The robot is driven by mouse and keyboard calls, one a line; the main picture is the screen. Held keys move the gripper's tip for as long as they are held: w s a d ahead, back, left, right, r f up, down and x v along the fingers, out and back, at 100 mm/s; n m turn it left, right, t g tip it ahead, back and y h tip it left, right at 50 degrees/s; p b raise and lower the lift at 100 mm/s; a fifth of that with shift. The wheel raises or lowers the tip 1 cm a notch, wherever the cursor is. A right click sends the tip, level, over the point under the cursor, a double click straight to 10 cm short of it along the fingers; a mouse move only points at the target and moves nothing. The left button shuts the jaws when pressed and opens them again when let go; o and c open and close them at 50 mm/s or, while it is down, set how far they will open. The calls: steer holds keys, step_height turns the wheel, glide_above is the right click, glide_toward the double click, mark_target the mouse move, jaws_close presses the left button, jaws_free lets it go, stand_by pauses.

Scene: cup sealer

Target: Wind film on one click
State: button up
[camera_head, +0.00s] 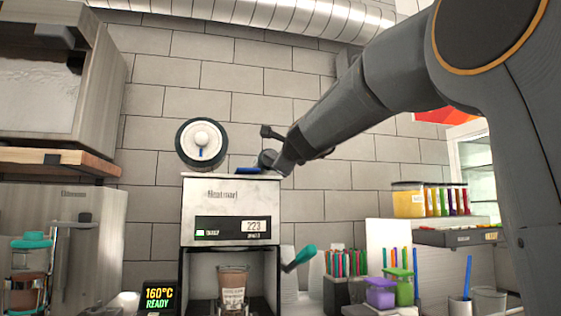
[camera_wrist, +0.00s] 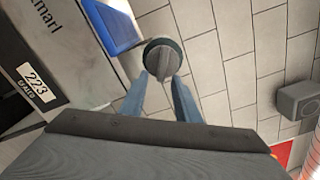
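The cup sealer (camera_head: 231,192) is a pale box with a black display panel reading 223. It fills the left of the wrist view (camera_wrist: 62,60). A white film roll (camera_head: 201,136) with a dark rim stands above its top left. A round dark knob (camera_wrist: 164,50) with a raised grey ridge is at the sealer's upper right. My gripper (camera_wrist: 163,76) reaches it from the right, its two blue-grey fingers apart with the ridge between their tips. I cannot tell whether they touch it. In the head view my gripper (camera_head: 268,162) is small and partly hidden by my wrist.
A filled cup (camera_head: 233,283) sits in the sealer's lower bay. A teal-handled crank (camera_head: 300,257) sticks out at the right. A blue part (camera_wrist: 111,26) lies beside the knob. Pen holders and purple and green tubs (camera_head: 381,292) stand to the right. The tiled wall is close behind.

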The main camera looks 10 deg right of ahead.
steer(key=s, duration=0.7)
steer(key=shift+s, duration=0.4)
steer(key=shift+d, duration=0.1)
stand_by(0.4)
